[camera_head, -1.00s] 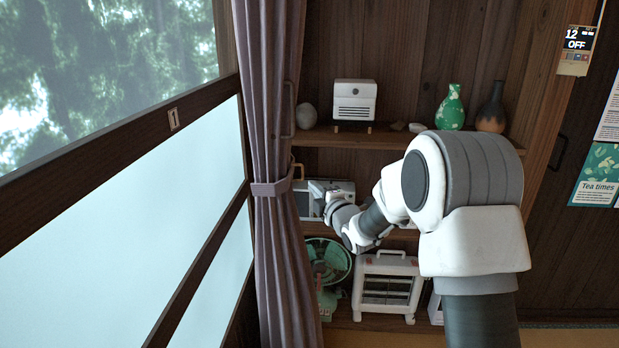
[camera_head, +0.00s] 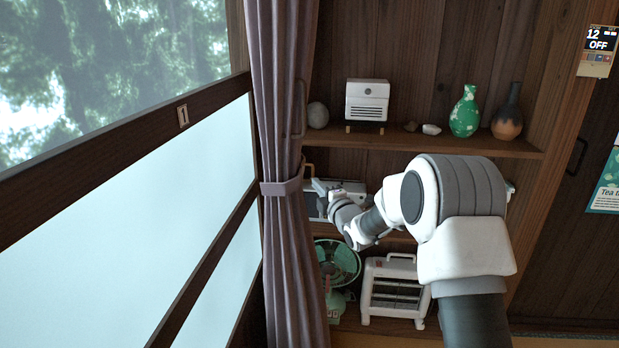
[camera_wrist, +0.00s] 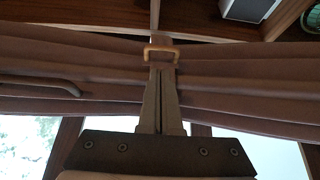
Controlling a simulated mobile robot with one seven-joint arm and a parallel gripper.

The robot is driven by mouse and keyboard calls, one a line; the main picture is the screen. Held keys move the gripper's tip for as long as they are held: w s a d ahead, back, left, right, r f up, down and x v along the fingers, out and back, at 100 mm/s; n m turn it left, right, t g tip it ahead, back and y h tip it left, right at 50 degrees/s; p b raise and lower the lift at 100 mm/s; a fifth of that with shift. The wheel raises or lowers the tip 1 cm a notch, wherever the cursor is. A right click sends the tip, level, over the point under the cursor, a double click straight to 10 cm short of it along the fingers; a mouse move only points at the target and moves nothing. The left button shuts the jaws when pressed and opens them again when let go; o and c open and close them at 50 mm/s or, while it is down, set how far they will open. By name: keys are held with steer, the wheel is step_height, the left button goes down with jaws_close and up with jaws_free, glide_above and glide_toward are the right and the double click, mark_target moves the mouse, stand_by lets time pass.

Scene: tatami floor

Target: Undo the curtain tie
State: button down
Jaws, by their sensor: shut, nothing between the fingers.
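The mauve curtain (camera_head: 280,90) hangs beside the window, gathered by a curtain tie (camera_head: 278,188) of the same colour. A tan loop (camera_head: 308,168) sticks out at the tie's right side. In the wrist view the curtain (camera_wrist: 80,60) runs sideways across the picture, and the loop (camera_wrist: 160,48) shows at the middle. My gripper (camera_head: 319,187) is just right of the tie in the head view. In the wrist view my gripper (camera_wrist: 161,72) is shut and empty, its fingertips at the loop's open side. I cannot tell whether they touch. The fingers hide part of the tie.
Below are a green fan (camera_head: 338,262) and a white heater (camera_head: 393,290). The window frame (camera_head: 130,128) is left of the curtain.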

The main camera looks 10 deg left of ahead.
mark_target(303, 169)
steer(key=shift+x, duration=3.2)
steer(key=shift+d, duration=0.1)
